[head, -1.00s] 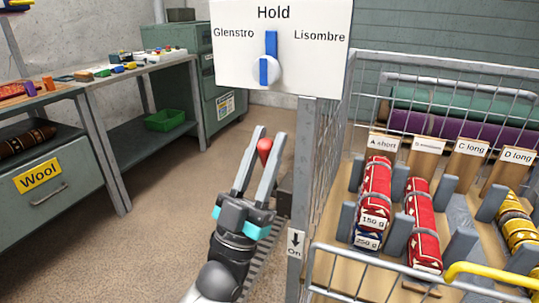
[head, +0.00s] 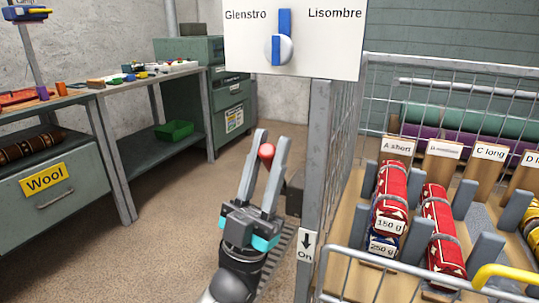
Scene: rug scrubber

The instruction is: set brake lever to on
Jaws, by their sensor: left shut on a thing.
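The brake lever shows as a red ball knob (head: 266,152) beside the grey cage post. My left gripper (head: 268,146) has its two grey fingers on either side of the knob and is shut on it. The lever's shaft is mostly hidden behind the fingers and gripper body. A white label (head: 305,246) with a down arrow and the word "On" is on the post, lower and to the right of the gripper. My right gripper is not in view.
A white sign (head: 292,45) with a blue pointer stands above the post. A wire cage cart (head: 440,275) with rolled rugs is on the right. A drawer labelled Wool (head: 45,178) and a workbench (head: 125,92) are on the left. Floor is clear between.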

